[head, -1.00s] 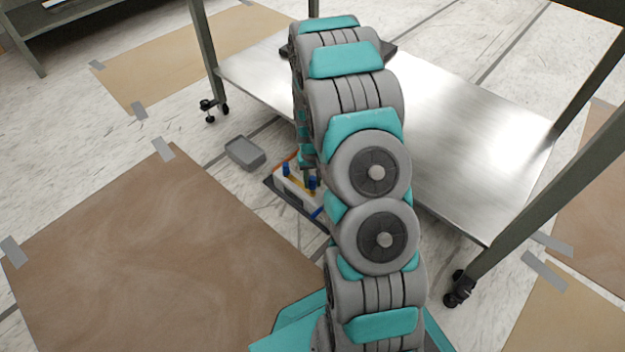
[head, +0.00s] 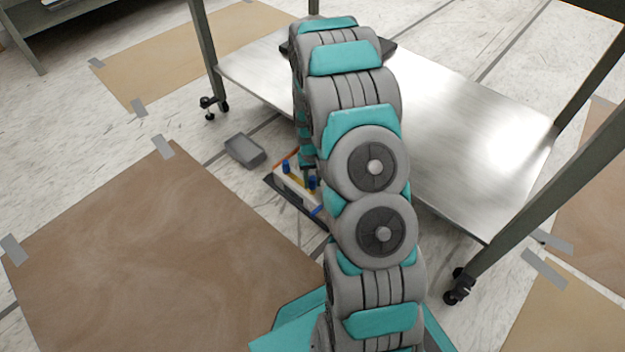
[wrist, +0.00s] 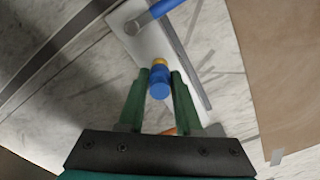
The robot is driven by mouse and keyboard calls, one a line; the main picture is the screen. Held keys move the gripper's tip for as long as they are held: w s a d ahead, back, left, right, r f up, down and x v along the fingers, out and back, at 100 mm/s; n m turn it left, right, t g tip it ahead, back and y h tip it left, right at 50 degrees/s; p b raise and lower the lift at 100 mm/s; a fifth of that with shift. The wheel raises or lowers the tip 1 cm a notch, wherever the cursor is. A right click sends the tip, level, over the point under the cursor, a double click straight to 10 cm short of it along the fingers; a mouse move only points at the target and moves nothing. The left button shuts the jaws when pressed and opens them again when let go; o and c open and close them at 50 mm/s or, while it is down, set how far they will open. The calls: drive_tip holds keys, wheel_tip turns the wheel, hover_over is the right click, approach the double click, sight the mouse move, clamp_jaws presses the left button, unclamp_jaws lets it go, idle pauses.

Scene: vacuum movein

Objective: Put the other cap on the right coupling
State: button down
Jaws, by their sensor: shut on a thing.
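My gripper (wrist: 160,80) is shut on a blue cap (wrist: 159,83), which sits between its green fingertips in the wrist view. A yellow piece (wrist: 158,62) shows just beyond the cap; I cannot tell whether the cap touches it or is seated. Another blue part (wrist: 168,6) with a grey round end (wrist: 132,27) lies toward the top. In the head view, a low white unit (head: 288,183) on the floor has a blue cap (head: 287,166) at its left and a blue piece (head: 313,182) near my gripper. My arm hides much of the unit.
A grey tray (head: 244,151) lies on the floor left of the unit. A metal table shelf (head: 450,140) with legs on castors stands behind and right. Brown boards (head: 150,260) cover the floor at left.

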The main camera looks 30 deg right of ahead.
drive_tip(key=shift+f, duration=1)
idle(3.0)
drive_tip(key=shift+c, duration=0.2)
unclamp_jaws()
drive_tip(key=shift+p, duration=0.3)
drive_tip(key=shift+r, duration=0.2)
wheel_tip(320, 180, up, 16)
drive_tip(key=p, duration=0.4)
drive_tip(key=shift+f, duration=0.15)
idle(1.1)
idle(0.3)
